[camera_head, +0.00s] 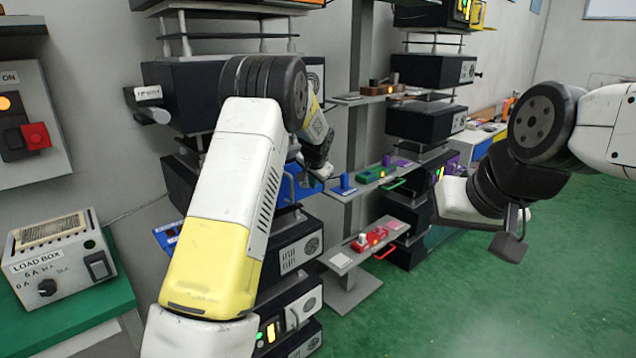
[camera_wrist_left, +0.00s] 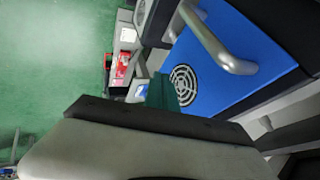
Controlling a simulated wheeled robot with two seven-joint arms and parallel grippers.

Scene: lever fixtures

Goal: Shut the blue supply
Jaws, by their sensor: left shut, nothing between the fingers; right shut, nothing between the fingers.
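The blue supply (camera_head: 288,190) is a blue-faced unit in the rack, mostly hidden behind my left arm in the head view. In the left wrist view its blue panel (camera_wrist_left: 245,65) shows a round vent grille and a grey bar handle (camera_wrist_left: 215,40). A small blue block with an upright part (camera_head: 343,184) stands on the shelf beside it. My left gripper (camera_head: 319,170) is shut and empty, close in front of the blue unit; whether it touches is not clear. My right gripper (camera_head: 511,245) is shut and empty, hanging over the floor at the right.
Green (camera_head: 371,174) and red (camera_head: 370,240) fixtures with looped handles sit on nearby shelves. A purple one (camera_head: 395,161) is farther back. A load box (camera_head: 62,265) stands on a green bench at the left. The green floor at the right is clear.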

